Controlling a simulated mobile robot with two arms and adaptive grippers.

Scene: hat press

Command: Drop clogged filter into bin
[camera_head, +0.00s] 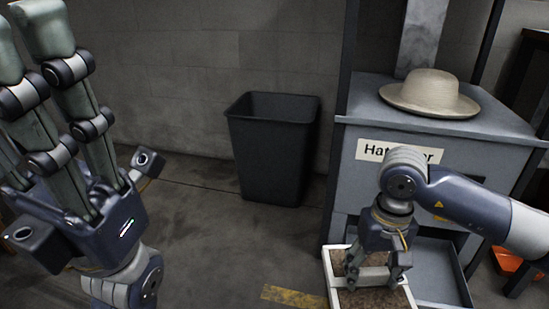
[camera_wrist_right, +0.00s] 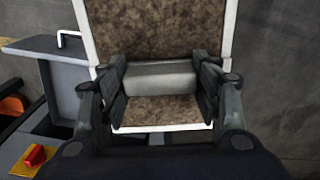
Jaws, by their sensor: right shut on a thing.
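The clogged filter (camera_head: 338,262) is a white-framed panel with a brown, dirty face. My right gripper (camera_head: 372,275) is shut on the grey bar across the filter's middle, in front of the machine. In the right wrist view the filter (camera_wrist_right: 150,32) fills the upper middle, and the right gripper's fingers (camera_wrist_right: 163,85) close on the bar from both sides. The dark bin (camera_head: 270,155) stands on the floor by the wall, left of the filter and farther back; its top is open. My left gripper (camera_head: 75,150) is raised at the left with fingers spread, apart from everything.
The grey hat press machine (camera_head: 465,165) with a beige hat (camera_head: 430,92) on top stands at the right. An open drawer or tray (camera_head: 440,275) is beside the filter. A red knob on a yellow plate (camera_wrist_right: 35,155) shows in the wrist view. The floor (camera_head: 215,235) before the bin is clear.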

